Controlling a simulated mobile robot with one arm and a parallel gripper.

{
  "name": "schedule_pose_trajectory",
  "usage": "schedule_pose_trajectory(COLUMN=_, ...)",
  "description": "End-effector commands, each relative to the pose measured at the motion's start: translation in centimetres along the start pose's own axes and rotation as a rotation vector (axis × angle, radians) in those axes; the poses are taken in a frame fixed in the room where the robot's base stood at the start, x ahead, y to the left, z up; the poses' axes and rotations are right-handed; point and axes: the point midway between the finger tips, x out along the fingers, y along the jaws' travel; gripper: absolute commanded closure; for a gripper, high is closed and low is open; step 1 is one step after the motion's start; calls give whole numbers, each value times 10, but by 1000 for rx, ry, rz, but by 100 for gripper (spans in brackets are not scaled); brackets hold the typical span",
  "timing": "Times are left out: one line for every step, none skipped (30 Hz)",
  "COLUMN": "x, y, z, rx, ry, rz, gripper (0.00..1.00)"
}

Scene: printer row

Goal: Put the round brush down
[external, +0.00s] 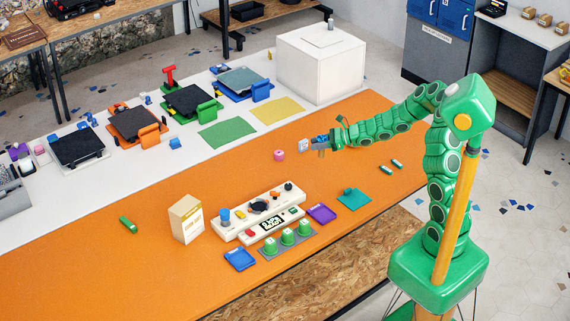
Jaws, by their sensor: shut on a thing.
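My gripper (323,143) reaches in from the right, above the orange table near its back edge. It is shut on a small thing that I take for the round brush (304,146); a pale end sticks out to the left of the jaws. The brush's handle is mostly hidden by the jaws, and its exact shape is too small to tell. It appears to be above the table surface, though the gap is hard to judge.
A white control panel (262,208), a cream box (186,219) and small coloured trays stand nearer the front. A white box (320,68) stands behind. The orange table (345,115) has free room around my gripper.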

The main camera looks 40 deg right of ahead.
Motion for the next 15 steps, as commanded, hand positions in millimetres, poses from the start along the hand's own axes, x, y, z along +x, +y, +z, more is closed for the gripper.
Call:
schedule_pose_trajectory(x=11, y=9, z=5, rx=-5, ry=-1, rz=15, gripper=94)
schedule_pose_trajectory(x=16, y=14, z=8, rx=-7, ry=-1, rz=22, gripper=94)
schedule_pose_trajectory(x=23, y=19, z=11, rx=-9, ry=-1, rz=31, gripper=94)
schedule_pose_trajectory(x=29, y=24, z=13, rx=-12, ry=-1, rz=38, gripper=94)
schedule_pose_trajectory(x=34, y=28, z=15, rx=-14, ry=-1, rz=45, gripper=94)
schedule_pose_trajectory(x=41, y=35, z=18, rx=-17, ry=0, rz=54, gripper=94)
schedule_pose_trajectory(x=46, y=39, z=20, rx=-19, ry=0, rz=60, gripper=94)
schedule_pose_trajectory(x=51, y=44, z=23, rx=-20, ry=0, rz=67, gripper=94)
schedule_pose_trajectory(x=58, y=51, z=26, rx=-23, ry=1, rz=76, gripper=94)
schedule_pose_trajectory(x=63, y=56, z=28, rx=-26, ry=1, rz=83, gripper=94)
schedule_pose_trajectory(x=67, y=61, z=30, rx=-28, ry=1, rz=90, gripper=94)
schedule_pose_trajectory(x=74, y=68, z=33, rx=-31, ry=2, rz=99, gripper=94)
schedule_pose_trajectory(x=79, y=73, z=35, rx=-33, ry=2, rz=105, gripper=94)
schedule_pose_trajectory(x=83, y=79, z=37, rx=-35, ry=2, rz=112, gripper=94)
schedule_pose_trajectory(x=90, y=86, z=40, rx=-38, ry=2, rz=121, gripper=94)
